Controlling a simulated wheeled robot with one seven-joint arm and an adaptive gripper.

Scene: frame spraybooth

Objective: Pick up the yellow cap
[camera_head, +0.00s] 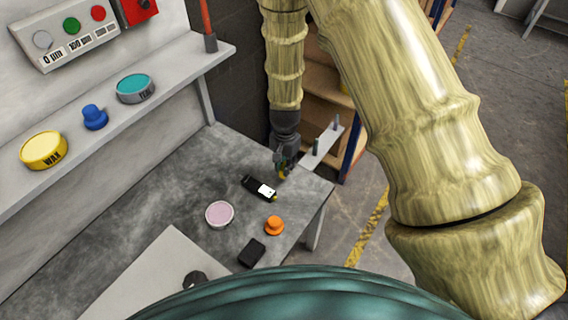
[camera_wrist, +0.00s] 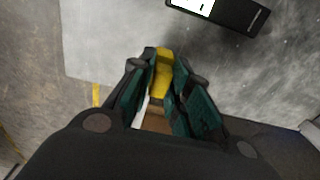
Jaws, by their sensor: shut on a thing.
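My gripper (camera_head: 284,168) points down near the far right corner of the grey table, just beyond a black device with a white screen. Its fingers are shut on the yellow cap. A little of the cap (camera_head: 282,175) shows at the fingertips. In the wrist view, the yellow cap (camera_wrist: 162,76) sits between the dark green finger pads of my gripper (camera_wrist: 161,84), its sides partly hidden by them. I cannot tell whether the cap touches the table.
The black device (camera_head: 259,188) lies close to my gripper. A pink-topped round tin (camera_head: 219,214), an orange knob-like piece (camera_head: 274,226) and a black block (camera_head: 251,252) stand nearer. The shelf (camera_head: 166,107) holds a yellow wax tin (camera_head: 44,150), a blue piece (camera_head: 95,117) and a teal tin (camera_head: 135,88).

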